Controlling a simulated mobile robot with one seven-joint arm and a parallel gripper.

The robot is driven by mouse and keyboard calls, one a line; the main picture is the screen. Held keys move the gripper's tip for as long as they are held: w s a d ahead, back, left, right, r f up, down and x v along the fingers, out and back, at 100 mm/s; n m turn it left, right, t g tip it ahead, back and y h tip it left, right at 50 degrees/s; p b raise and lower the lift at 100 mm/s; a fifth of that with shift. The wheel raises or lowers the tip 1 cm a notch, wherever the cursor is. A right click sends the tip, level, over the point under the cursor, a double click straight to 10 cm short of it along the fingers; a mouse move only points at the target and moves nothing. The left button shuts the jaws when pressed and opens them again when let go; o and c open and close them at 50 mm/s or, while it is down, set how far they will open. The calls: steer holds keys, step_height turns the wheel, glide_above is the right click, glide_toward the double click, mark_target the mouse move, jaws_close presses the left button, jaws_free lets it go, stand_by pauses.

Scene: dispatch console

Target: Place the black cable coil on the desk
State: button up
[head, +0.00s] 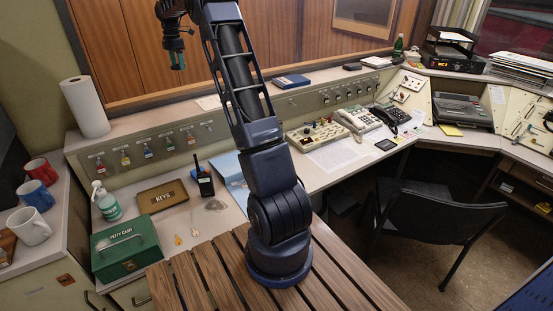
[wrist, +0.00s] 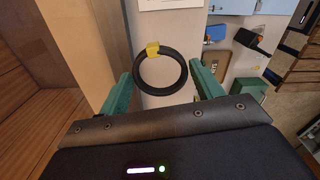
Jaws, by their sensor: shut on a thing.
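My gripper (head: 177,60) is raised at the upper left of the head view, in front of the wood panelling and above the console ledge. In the wrist view, its two green fingers (wrist: 157,72) are on either side of the black cable coil (wrist: 160,91), a ring with yellow tape at its top, and grip it by its outer sides. The coil is hard to make out in the head view. The desk (head: 160,223) is the pale lower surface below the key panel, well below my gripper.
On the desk stand a green petty cash box (head: 126,252), a keys tray (head: 162,196), a hand radio (head: 204,181) and a sanitizer bottle (head: 107,201). A paper roll (head: 86,107) stands on the ledge. Mugs (head: 37,194) sit at left. A chair (head: 425,215) is at right.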

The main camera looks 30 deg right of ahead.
steer(key=s+d+f+m, duration=0.3)
steer(key=s+d+f, duration=0.1)
steer(key=d, duration=1)
steer(key=s+d+f+m, duration=0.3)
steer(key=s+d+f, duration=0.1)
steer(key=d, duration=1)
steer(key=s+d+f+m, duration=0.4)
steer(key=d, duration=0.9)
steer(key=m, duration=1)
glide_above(354, 152)
step_height(354, 152, down, 12)
step_height(354, 152, down, 19)
steer(key=shift+s+f, duration=0.1)
steer(key=shift+f, duration=0.1)
steer(key=o, duration=0.7)
steer(key=shift+c, duration=0.2)
steer(key=o, duration=0.3)
